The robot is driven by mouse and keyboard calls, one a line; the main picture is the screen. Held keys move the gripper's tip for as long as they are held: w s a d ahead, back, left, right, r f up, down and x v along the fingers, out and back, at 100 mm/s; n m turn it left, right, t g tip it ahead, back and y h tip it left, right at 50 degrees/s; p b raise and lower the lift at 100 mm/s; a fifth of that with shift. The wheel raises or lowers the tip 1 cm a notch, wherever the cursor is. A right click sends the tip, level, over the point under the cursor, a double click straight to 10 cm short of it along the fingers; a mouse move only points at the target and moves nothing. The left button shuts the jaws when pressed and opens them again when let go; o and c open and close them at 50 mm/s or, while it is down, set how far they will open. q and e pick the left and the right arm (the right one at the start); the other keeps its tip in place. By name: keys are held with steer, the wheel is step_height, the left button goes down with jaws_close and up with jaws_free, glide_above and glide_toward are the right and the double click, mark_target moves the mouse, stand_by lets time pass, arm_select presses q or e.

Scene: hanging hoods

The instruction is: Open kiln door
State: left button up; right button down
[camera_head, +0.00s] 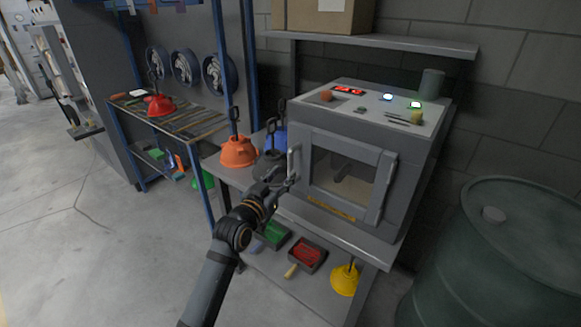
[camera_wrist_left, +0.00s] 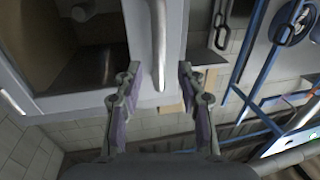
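The grey kiln (camera_head: 419,145) stands on a metal table, and its windowed door (camera_head: 345,208) looks shut. An upright bar handle (camera_head: 294,163) runs along the door's left edge. My left gripper (camera_head: 284,183) is at the lower part of this handle. In the left wrist view, the open fingers of my left gripper (camera_wrist_left: 159,74) stand on either side of the handle (camera_wrist_left: 159,38), with gaps between them and the bar. The kiln door's window (camera_wrist_left: 85,62) lies to the left there. My right gripper is not in view.
An orange hood (camera_head: 238,152) and a blue hood stand on the table left of the kiln. A lower shelf holds a red tray (camera_head: 307,254) and a yellow hood (camera_head: 344,280). A green barrel (camera_head: 500,255) stands at right. The floor at left is clear.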

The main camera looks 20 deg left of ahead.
mark_target(289, 168)
arm_select(q)
steer(key=w, duration=0.3)
steer(key=w+d, duration=0.1)
steer(key=w, duration=0.1)
steer(key=shift+w, duration=0.25)
jaws_close()
